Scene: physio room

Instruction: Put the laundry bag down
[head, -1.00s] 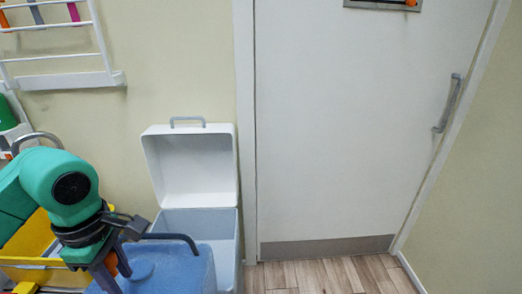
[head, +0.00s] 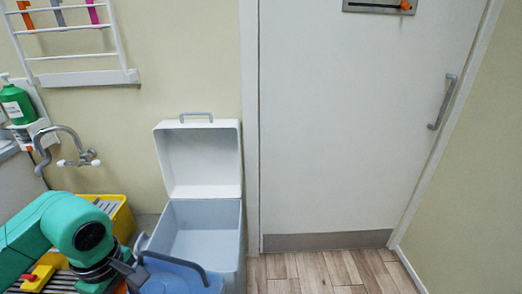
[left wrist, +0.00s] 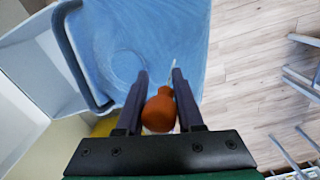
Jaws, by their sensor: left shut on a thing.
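The blue laundry bag (head: 182,281) is at the bottom of the head view, with a dark curved handle bar above it. It fills the top middle of the left wrist view (left wrist: 140,35). My left gripper (head: 125,272) is shut on the bag. In the left wrist view its two dark fingers (left wrist: 160,75) flank an orange rounded knob (left wrist: 159,110) in front of the blue surface. The bag's underside is out of frame, so I cannot tell what is beneath it. My right gripper is not in view.
A white bin (head: 236,235) with its lid (head: 200,165) raised stands just behind the bag; its visible inside looks empty. A yellow crate (head: 121,216) is left of it. A tap (head: 75,150) is on the wall. A closed door (head: 345,130) and clear wood floor (head: 320,270) lie right.

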